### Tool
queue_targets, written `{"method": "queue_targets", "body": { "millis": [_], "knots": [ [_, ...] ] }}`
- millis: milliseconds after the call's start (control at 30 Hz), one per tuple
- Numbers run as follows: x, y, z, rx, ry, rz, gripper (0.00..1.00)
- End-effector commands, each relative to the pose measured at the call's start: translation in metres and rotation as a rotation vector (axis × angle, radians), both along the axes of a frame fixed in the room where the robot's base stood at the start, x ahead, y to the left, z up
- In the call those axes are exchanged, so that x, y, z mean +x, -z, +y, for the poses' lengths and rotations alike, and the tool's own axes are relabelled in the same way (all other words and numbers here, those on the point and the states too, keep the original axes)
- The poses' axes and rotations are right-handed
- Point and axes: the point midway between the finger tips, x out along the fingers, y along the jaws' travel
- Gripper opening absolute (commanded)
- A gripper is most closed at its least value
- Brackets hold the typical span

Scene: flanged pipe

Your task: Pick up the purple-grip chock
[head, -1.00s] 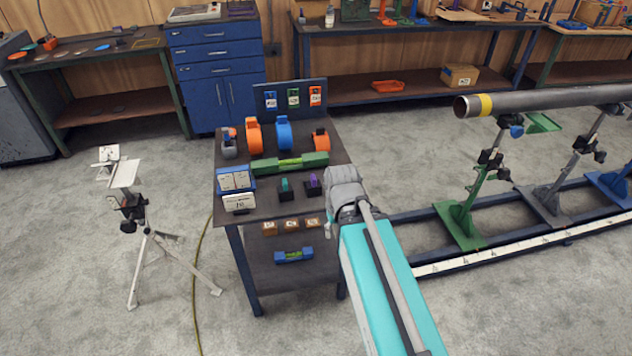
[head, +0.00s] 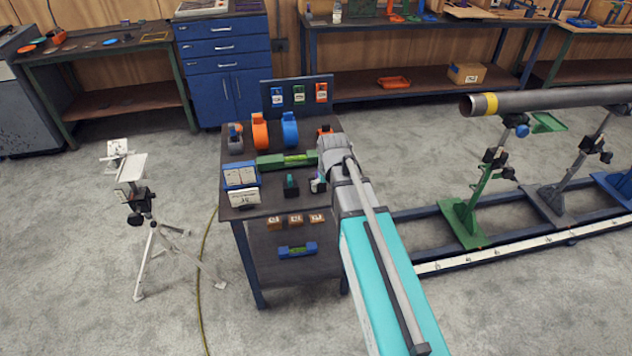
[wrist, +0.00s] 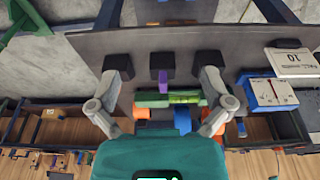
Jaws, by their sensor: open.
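The purple-grip chock (wrist: 163,82) shows in the wrist view as a black block with an upright purple grip. It stands on the dark top of the small cart (head: 268,204). My gripper (wrist: 162,64) is open, with one dark fingertip on each side of the chock and visible gaps between. Nothing is held. In the head view my gripper (head: 319,182) is over the cart's right side and mostly hides the chock.
A green level (head: 286,161) lies behind the chocks. Orange and blue rounded tools (head: 290,130) stand farther back. A blue box with a white card (head: 241,177) is at the cart's left. A pipe on stands (head: 560,101) is to the right.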

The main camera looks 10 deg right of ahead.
Motion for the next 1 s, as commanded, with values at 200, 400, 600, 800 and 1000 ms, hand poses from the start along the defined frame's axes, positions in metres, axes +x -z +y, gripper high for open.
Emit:
{"method": "queue_targets", "body": {
  "millis": [200,400,600,800,1000],
  "knots": [
    [0.083,-0.016,0.001,0.002,0.001,-0.123,1.00],
    [0.107,-0.021,0.001,0.002,0.002,-0.171,1.00],
    [0.107,-0.021,0.000,0.002,0.002,-0.173,1.00],
    [0.107,-0.019,0.000,0.002,0.003,-0.172,1.00],
    [0.110,-0.010,0.000,0.002,0.003,-0.172,1.00]
  ]
}}
